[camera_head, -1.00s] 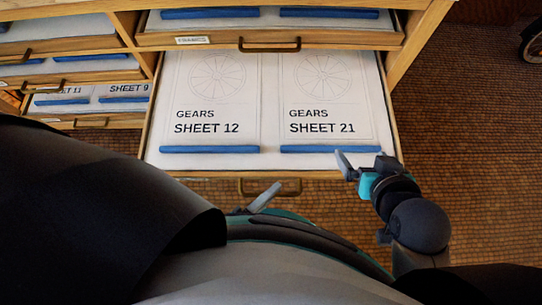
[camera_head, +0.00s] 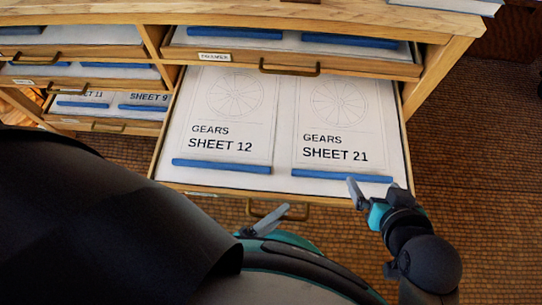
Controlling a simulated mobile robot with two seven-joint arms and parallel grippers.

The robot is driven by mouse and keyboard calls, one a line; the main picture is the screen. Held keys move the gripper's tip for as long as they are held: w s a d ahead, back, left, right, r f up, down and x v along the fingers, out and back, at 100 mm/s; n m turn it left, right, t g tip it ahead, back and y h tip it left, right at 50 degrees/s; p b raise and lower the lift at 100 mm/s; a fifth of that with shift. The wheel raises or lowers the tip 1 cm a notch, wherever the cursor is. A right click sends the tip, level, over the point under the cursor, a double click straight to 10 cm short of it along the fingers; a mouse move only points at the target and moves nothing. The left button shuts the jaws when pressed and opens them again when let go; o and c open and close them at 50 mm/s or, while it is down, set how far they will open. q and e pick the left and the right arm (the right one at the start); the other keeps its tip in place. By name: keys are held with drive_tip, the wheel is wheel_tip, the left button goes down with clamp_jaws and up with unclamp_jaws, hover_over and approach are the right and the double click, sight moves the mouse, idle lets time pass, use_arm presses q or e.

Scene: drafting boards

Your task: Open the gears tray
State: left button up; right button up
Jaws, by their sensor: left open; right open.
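The gears tray (camera_head: 283,180) is pulled well out of the wooden cabinet. Two sheets lie in it, GEARS SHEET 12 (camera_head: 229,120) and GEARS SHEET 21 (camera_head: 337,125), each with a blue bar along its near edge. The tray's handle (camera_head: 303,217) shows at its front. My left gripper (camera_head: 261,224) is open close to this handle, partly hidden by my own body; I cannot tell if it touches. My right gripper (camera_head: 378,197) is open at the tray's front right corner, with no object visible between its fingers.
The tray above (camera_head: 300,60), with its own handle, is slightly open. Several partly open trays (camera_head: 90,70) with blue bars are at the left. A book or pad (camera_head: 450,5) lies on the cabinet top. The brown floor to the right (camera_head: 480,150) is clear.

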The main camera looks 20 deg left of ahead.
idle(0.3)
use_arm(q)
drive_tip(key=p+v, duration=0.2)
drive_tip(key=v, duration=1.3)
drive_tip(key=shift+s, duration=0.15)
use_arm(e)
drive_tip(key=shift+s+d+r+m+g+h, duration=0.15)
drive_tip(key=shift+s+d+g+h, duration=0.25)
drive_tip(key=shift+s+d+g, duration=0.6)
drive_tip(key=shift+s+d+r+m+g+h, duration=0.15)
drive_tip(key=shift+s+d+g+h, duration=0.25)
drive_tip(key=shift+s+d+g, duration=0.5)
drive_tip(key=shift+d+f, duration=0.1)
